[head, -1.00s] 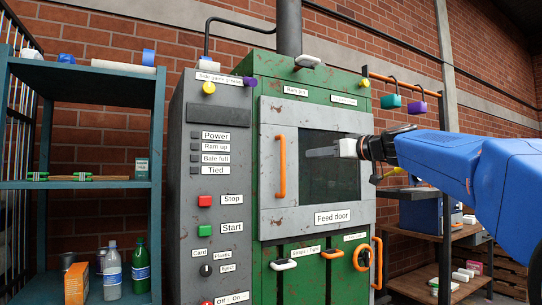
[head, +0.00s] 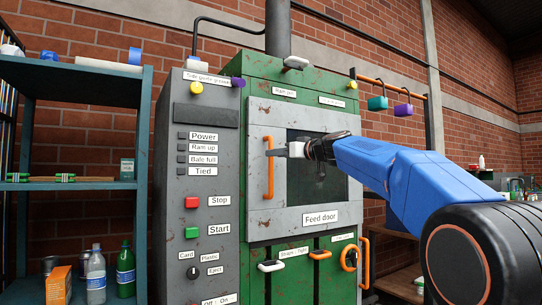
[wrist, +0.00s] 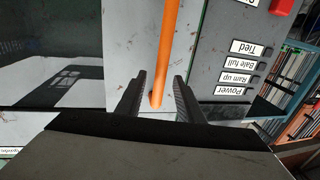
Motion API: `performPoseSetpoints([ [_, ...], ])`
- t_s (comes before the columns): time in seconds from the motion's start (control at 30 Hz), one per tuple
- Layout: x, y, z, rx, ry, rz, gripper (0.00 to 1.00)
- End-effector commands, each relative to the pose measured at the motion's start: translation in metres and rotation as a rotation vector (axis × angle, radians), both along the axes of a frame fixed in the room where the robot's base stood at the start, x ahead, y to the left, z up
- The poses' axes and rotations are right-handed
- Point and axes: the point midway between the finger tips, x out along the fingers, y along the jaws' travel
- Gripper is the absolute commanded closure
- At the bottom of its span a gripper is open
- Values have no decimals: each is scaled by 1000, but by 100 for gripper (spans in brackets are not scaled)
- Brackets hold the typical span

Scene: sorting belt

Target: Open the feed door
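The feed door (head: 330,218) is a grey panel with a dark window (head: 310,185), on the front of a green baler. It looks shut. Its orange vertical bar handle (head: 268,180) is on the door's left side. It also shows in the wrist view (wrist: 168,45), where the picture is upside down. My gripper (head: 280,151) is at the upper part of the handle. In the wrist view its two dark fingers (wrist: 160,88) stand on either side of the bar, with gaps between fingers and bar. Whether the fingertips reach past the bar is hard to tell.
A grey control panel (head: 195,260) with a red Stop button (head: 192,203) and a green Start button (head: 192,233) stands left of the door. Below the door are white (head: 270,266) and orange (head: 349,257) handles. A blue-grey shelf (head: 75,80) stands at the far left.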

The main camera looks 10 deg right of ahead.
Motion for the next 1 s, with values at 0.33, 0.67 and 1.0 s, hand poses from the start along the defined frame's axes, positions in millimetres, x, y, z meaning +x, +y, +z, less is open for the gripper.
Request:
performPoseSetpoints([
  [0.33,31,18,0,-1,0,0,66],
  [0.67,34,19,0,-1,0,0,66],
  [1.0,33,19,0,0,0,1,100],
])
